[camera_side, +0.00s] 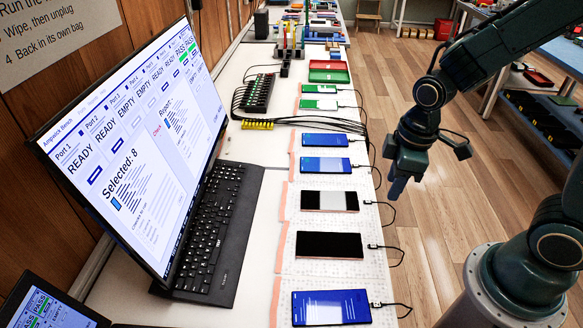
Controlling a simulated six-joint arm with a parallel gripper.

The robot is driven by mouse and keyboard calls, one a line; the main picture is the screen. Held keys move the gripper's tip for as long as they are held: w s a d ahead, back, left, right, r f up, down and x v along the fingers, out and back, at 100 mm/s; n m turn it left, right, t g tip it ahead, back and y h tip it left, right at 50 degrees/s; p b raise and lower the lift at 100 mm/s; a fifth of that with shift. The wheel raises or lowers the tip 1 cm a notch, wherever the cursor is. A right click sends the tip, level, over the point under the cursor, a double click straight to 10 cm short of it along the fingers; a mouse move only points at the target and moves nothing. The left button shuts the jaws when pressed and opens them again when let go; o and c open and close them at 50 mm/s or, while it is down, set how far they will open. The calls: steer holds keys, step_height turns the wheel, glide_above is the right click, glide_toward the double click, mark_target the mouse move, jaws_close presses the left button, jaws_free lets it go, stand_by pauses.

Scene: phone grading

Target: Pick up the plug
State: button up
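One plug (376,304) is at the nearest blue-screen phone (331,307). Another plug (373,246) is at the black phone (329,245), and a third plug (368,202) is at the phone with a grey screen (330,201). I cannot tell which plug the task means. My gripper (396,190) hangs in the air right of the row, pointing down, apart from the phones. Its fingers overlap in this view, so its opening and anything between them cannot be made out.
Cables run to a black hub (258,93) and a yellow block (257,124). Red and green trays (328,76) lie farther back. Loose cables hang over the right table edge; wooden floor (440,215) lies beyond.

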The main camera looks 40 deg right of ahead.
steer(key=n+g, duration=0.1)
steer(key=n, duration=0.1)
glide_above(374, 246)
steer(key=shift+d+f, duration=0.1)
steer(key=shift+f, duration=2.7)
steer(key=shift+f, duration=0.15)
steer(key=shift+f, duration=4.1)
steer(key=shift+f, duration=2.6)
steer(key=shift+f, duration=0.25)
jaws_close()
